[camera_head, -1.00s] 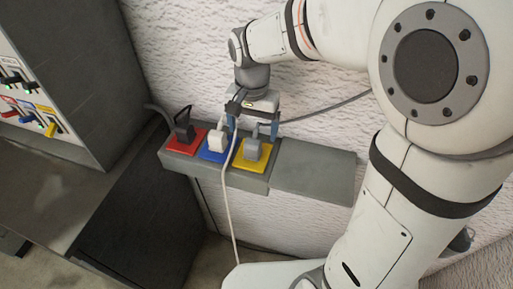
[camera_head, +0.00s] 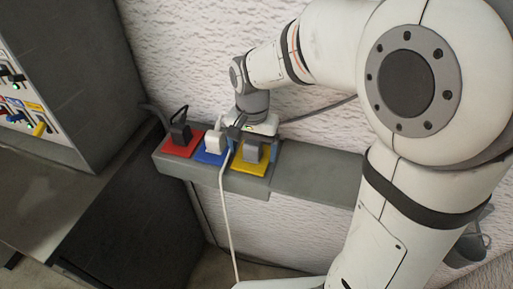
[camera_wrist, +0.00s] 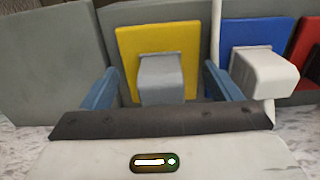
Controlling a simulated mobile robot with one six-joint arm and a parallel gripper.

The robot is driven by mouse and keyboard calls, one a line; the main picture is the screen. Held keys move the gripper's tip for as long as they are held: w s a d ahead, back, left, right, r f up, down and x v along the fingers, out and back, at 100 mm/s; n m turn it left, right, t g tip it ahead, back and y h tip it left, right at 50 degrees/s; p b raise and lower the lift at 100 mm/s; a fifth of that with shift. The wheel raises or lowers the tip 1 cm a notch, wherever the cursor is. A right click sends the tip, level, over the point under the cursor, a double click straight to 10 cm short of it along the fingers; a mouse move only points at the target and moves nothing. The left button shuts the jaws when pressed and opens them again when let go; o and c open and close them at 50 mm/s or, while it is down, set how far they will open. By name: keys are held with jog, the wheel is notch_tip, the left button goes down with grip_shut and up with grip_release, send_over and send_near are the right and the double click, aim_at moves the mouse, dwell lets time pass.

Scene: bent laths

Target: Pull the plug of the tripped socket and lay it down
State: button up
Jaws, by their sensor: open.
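The yellow socket (camera_head: 246,168) holds a grey plug (camera_head: 253,151) and is the rightmost of three sockets. My gripper (camera_head: 251,146) is low over it, its blue fingers on either side of the grey plug. In the wrist view my open gripper (camera_wrist: 160,74) has the grey plug (camera_wrist: 160,78) between its fingers, with gaps on both sides. A white plug (camera_head: 214,143) is in the blue socket (camera_head: 209,158), and a black plug (camera_head: 180,132) in the red socket (camera_head: 176,149). The switch panel (camera_head: 20,108) has coloured levers, including a yellow lever (camera_head: 41,128); lever states are too small to tell.
The white plug (camera_wrist: 265,72) is close beside my right finger in the wrist view. A white cord (camera_head: 226,215) hangs in front of the ledge. The grey shelf (camera_head: 315,172) right of the sockets is bare. A rough white wall (camera_head: 190,55) stands behind.

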aim_at(252, 142)
jog(key=shift+c, duration=0.2)
dwell(0.7)
grip_shut()
jog(key=shift+r+p, duration=2.35)
jog(key=shift+r, duration=0.7)
